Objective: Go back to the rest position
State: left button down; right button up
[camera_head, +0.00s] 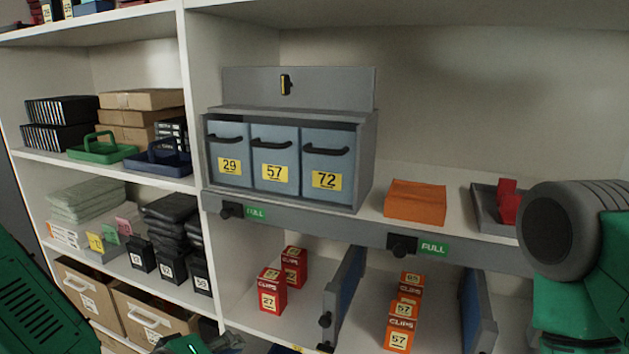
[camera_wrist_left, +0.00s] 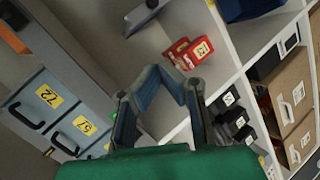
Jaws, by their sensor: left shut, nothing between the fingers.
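My left gripper (camera_wrist_left: 161,73) shows in the wrist view with its two blue-grey fingers drawn together at the tips and nothing between them. Beyond the fingers are red numbered boxes (camera_wrist_left: 189,53) on a shelf; the gripper looks apart from them. In the head view only a small green and dark part of the left gripper (camera_head: 205,345) shows at the bottom edge, below the shelves. My left green arm comes in at the lower left. My right arm's green link and grey joint fill the right edge; the right gripper is out of view.
A white shelf unit (camera_head: 192,100) stands ahead. It holds a grey cabinet (camera_head: 368,160) of blue drawers, an orange cloth (camera_head: 415,202), a grey tray (camera_head: 484,212) with a red item and several red and orange clip boxes (camera_head: 400,335). Dark blue flaps (camera_head: 345,290) stick out below.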

pick_arm(q)
jog(key=s+a+f+m+g+y, duration=0.1)
jog(key=s+f+m+g, duration=0.25)
jog(key=s+f, duration=0.65)
jog(key=s+a+f+m+g+y+b, duration=0.3)
jog(key=s+a+f+m+g+y, duration=0.2)
jog(key=s+a+f, duration=0.7)
jog(key=s+f+g, duration=0.1)
jog(key=s+f, duration=0.2)
jog(key=s, duration=0.1)
jog(key=shift+g, duration=0.35)
jog(key=shift+w+d, duration=0.1)
jog(key=shift+w+a, duration=0.1)
jog(key=shift+a, duration=0.1)
jog(key=shift+d, duration=0.15)
